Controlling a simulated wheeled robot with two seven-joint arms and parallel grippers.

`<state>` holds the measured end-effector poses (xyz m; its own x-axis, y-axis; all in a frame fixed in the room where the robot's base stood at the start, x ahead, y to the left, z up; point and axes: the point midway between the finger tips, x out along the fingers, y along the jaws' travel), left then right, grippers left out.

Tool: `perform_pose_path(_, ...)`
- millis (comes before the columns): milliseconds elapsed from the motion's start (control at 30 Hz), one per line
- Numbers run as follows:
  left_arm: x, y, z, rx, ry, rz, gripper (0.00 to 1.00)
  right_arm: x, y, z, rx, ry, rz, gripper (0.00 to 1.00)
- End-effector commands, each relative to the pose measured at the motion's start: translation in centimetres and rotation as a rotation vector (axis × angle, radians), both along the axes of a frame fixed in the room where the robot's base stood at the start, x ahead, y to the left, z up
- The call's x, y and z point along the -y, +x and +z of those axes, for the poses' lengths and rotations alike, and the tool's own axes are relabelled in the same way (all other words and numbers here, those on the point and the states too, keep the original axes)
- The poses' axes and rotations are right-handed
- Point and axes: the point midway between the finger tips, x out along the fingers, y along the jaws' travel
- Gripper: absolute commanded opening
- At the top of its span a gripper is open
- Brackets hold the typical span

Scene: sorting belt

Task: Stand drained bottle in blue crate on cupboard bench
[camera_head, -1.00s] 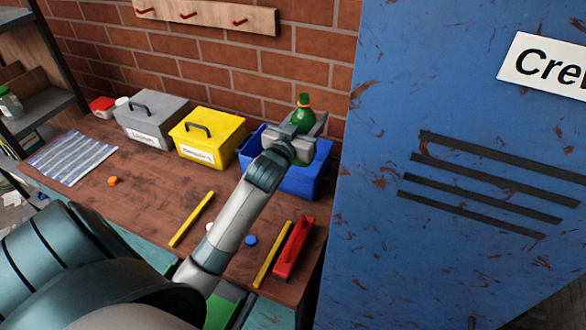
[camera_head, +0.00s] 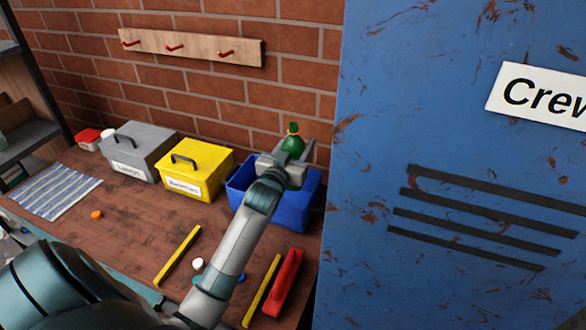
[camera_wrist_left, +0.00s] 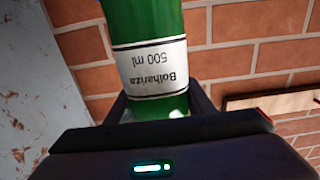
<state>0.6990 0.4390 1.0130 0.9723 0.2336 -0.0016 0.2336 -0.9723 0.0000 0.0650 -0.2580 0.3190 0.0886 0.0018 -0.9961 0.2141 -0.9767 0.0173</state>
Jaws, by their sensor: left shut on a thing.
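A green bottle (camera_head: 293,144) with an orange ring at its neck stands roughly upright in or just over the blue crate (camera_head: 285,210). My left gripper (camera_head: 290,168) is shut on the bottle, above the crate. The left wrist view shows the green bottle (camera_wrist_left: 150,50) between the fingers, with a white label reading "Bolhariza 500 ml" upside down. Whether the bottle's base touches the crate floor is hidden by the gripper and the crate wall. The crate stands on the wooden bench (camera_head: 130,235) at its right end. My right gripper is not in view.
A yellow box (camera_head: 205,165) and a grey box (camera_head: 140,150) stand left of the crate. A tall blue locker (camera_head: 400,130) rises close on the right. A red tool (camera_head: 285,283), yellow strips (camera_head: 178,255) and caps lie in front. A striped cloth (camera_head: 55,190) lies left.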

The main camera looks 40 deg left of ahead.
Motion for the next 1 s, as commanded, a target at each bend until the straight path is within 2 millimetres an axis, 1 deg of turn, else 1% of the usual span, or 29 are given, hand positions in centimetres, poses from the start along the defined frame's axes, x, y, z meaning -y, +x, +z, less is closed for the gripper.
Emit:
perform_pose_path(33,0.0,0.0,-0.9,-0.004,-0.002,0.001,0.0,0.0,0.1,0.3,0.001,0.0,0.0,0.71)
perform_pose_path(100,0.0,0.0,-1.9,-0.004,-0.002,0.0,0.0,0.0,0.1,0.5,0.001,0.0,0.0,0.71)
perform_pose_path(200,0.0,0.0,-2.8,-0.002,0.0,0.001,0.0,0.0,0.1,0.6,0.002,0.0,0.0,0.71)
perform_pose_path(600,0.0,0.0,-3.2,0.0,0.0,0.0,0.0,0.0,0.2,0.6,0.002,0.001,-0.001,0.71)
perform_pose_path(667,0.0,0.0,-3.7,-0.002,0.0,0.0,0.0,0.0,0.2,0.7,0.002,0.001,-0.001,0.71)
perform_pose_path(900,0.0,0.0,-6.4,-0.003,-0.001,0.001,0.0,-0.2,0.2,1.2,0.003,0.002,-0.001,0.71)
perform_pose_path(1000,0.0,0.0,-6.8,-0.001,0.0,0.0,0.0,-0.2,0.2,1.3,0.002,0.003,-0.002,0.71)
